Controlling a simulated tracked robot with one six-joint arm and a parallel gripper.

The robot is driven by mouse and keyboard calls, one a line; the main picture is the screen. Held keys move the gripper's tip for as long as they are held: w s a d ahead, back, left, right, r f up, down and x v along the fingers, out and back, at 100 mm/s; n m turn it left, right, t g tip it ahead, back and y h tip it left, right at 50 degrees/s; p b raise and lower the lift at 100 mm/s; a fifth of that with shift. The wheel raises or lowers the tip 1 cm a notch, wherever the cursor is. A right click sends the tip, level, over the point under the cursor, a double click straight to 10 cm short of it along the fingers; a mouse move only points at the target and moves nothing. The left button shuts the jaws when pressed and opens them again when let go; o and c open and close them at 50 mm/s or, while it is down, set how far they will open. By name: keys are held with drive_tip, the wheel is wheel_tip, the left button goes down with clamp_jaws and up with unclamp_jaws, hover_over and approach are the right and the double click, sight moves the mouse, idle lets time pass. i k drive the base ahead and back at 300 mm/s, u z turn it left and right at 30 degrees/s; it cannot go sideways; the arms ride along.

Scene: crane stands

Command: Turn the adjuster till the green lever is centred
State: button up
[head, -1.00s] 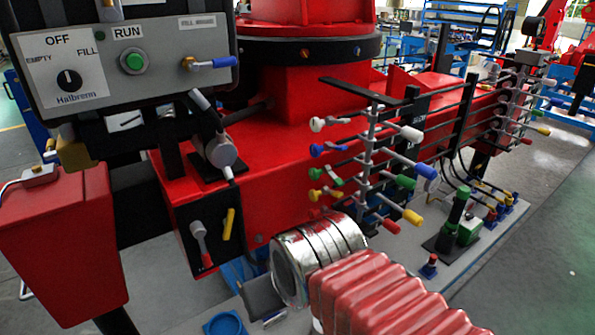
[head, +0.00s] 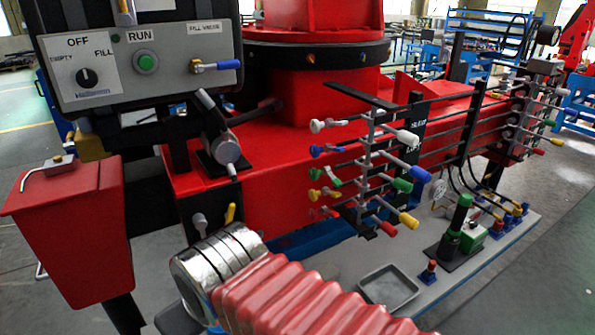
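A bank of coloured levers (head: 366,170) stands in front of the red crane base. Its green-tipped lever (head: 402,186) points to the right, below a blue-tipped lever (head: 407,168) and above a yellow one. Another green handle (head: 333,180) sits on the left side of the same bank. A small pale handwheel (head: 438,189) shows to the right of the bank; I cannot tell whether it is the adjuster. My arm, with red bellows and chrome rings, reaches in from the bottom, in front of and below the bank. My gripper's fingers are not visible.
A control box (head: 140,62) with a green button hangs upper left, above a red bin-like box (head: 75,215). A second lever bank (head: 525,120) stands far right. A green pump-like unit (head: 460,228) and an empty grey tray (head: 388,287) are on the grey base plate.

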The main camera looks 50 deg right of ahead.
sight(314, 174)
drive_tip(key=u, duration=1.4)
drive_tip(key=k, duration=1.3)
drive_tip(key=z, duration=0.45)
drive_tip(key=i, duration=1)
drive_tip(key=z, duration=0.05)
